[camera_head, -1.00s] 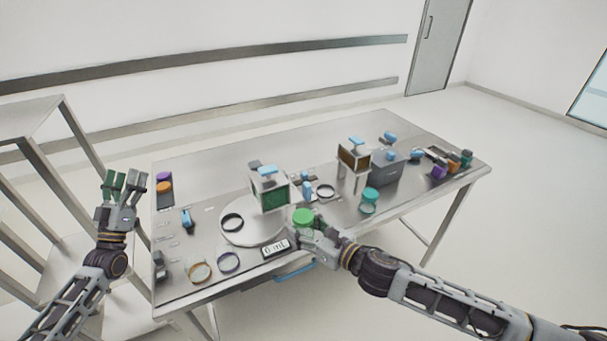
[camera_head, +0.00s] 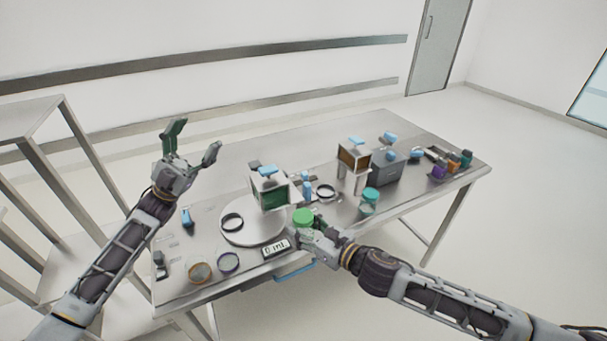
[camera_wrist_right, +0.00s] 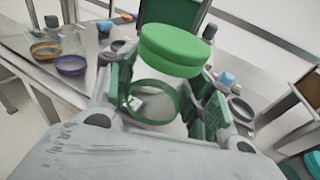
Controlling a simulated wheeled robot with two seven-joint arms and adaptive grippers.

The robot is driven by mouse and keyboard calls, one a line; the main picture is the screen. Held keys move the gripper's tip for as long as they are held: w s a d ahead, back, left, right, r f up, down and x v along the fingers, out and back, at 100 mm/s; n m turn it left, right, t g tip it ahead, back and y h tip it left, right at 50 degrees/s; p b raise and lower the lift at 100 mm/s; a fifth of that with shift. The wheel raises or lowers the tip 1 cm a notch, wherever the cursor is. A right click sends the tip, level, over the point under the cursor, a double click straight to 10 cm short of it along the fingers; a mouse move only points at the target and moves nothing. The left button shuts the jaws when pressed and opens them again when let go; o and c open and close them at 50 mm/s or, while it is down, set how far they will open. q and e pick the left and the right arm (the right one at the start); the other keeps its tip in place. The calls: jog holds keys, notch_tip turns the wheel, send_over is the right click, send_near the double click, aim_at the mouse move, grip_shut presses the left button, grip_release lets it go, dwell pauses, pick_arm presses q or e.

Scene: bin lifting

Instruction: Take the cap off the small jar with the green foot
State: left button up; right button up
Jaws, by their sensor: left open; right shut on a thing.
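The small jar with the green foot is clear-walled, with its green cap (camera_head: 303,216) on top, near the table's front edge. In the right wrist view, the cap (camera_wrist_right: 172,50) stands above the jar's green foot ring (camera_wrist_right: 150,115), and the clear wall between is hard to see. My right gripper (camera_wrist_right: 170,100) is shut on the jar, with a finger on each side below the cap. My left gripper (camera_head: 192,141) is open and empty, raised above the table's left part, well to the left of the jar.
A round plate (camera_head: 236,237) carries a box with a dark green front (camera_head: 274,197). A display reading 0 mL (camera_head: 276,248) stands in front. A teal-capped jar (camera_head: 370,196) is to the right. A grey box (camera_head: 384,172) stands farther right.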

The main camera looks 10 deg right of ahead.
pick_arm(q)
jog(key=s+d+m+g+y, duration=0.65)
jog(key=d+m+g, duration=0.25)
jog(key=d+m, duration=0.25)
jog(key=s+d+m+g+y, duration=0.6)
jog(key=s+d+m+g, duration=0.1)
jog(key=d+m+g, duration=0.4)
jog(key=s+d+f+m+t+y, duration=0.2)
jog(key=d+f+m+t+y, duration=0.1)
jog(key=d+f+m+y, duration=0.15)
jog(key=w+a+f+m+t+y, duration=0.1)
jog(key=w+a+m+t+y, duration=0.2)
jog(key=w+t+y, duration=0.4)
jog(key=m+t+y, duration=0.1)
jog(key=t+y, duration=0.1)
jog(key=y, duration=0.1)
jog(key=shift+w+a+f, duration=0.2)
jog(key=shift+w+f, duration=0.05)
jog(key=shift+f, duration=0.1)
jog(key=shift+f, duration=0.15)
